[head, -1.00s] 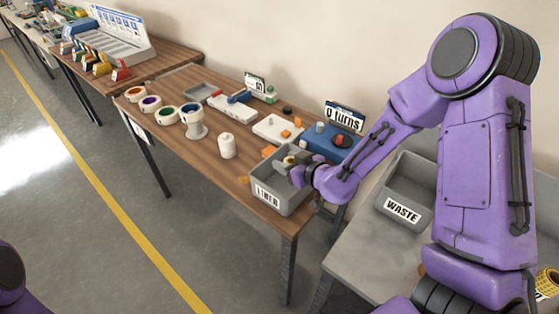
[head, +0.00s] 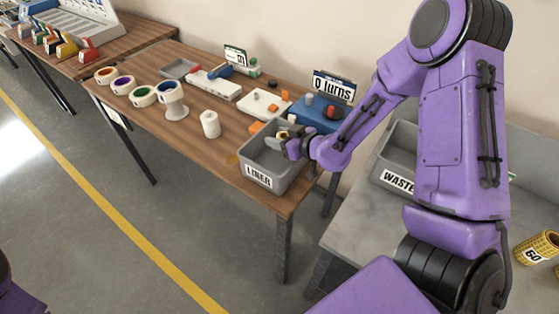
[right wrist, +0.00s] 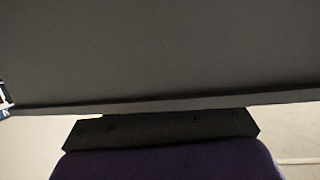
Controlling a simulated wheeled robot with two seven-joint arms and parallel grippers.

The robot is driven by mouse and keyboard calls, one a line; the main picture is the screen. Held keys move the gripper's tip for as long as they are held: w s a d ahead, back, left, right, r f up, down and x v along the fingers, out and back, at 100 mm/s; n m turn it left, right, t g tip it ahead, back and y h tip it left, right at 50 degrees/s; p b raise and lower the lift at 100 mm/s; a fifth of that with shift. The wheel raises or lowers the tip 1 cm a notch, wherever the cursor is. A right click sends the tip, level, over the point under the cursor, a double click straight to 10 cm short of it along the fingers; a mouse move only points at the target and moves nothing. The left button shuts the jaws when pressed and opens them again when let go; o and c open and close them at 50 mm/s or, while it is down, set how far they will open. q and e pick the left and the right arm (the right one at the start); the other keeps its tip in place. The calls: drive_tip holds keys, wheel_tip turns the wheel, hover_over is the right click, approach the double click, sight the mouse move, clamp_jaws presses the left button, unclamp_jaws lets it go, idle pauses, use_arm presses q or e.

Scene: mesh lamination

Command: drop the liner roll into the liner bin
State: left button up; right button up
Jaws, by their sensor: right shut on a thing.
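The liner bin (head: 258,178) is an open grey box labelled LINER at the near right corner of the wooden table in the head view. My right gripper (head: 285,142) is at the bin's back right, over its opening. It is shut on a small pale, yellowish thing (head: 283,135), which looks like the liner roll, mostly hidden by the fingers. I cannot tell how deep it sits relative to the rim. In the right wrist view a dark grey surface (right wrist: 160,50) fills most of the picture and the fingertips do not show. My left gripper is not in view.
A white roll (head: 210,124) stands on the table left of the bin. Coloured tape rolls (head: 143,96) lie farther left. A blue device (head: 316,115) with a "0 turns" sign is behind the bin. A grey WASTE bin (head: 398,160) stands on the right-hand table.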

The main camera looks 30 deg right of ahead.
drive_tip(key=o, duration=1.3)
drive_tip(key=shift+s+r, duration=0.2)
drive_tip(key=shift+w+f, duration=0.15)
drive_tip(key=b+v, duration=0.1)
drive_tip(key=v, duration=0.9)
drive_tip(key=shift+s, duration=0.3)
drive_tip(key=shift+d, duration=0.1)
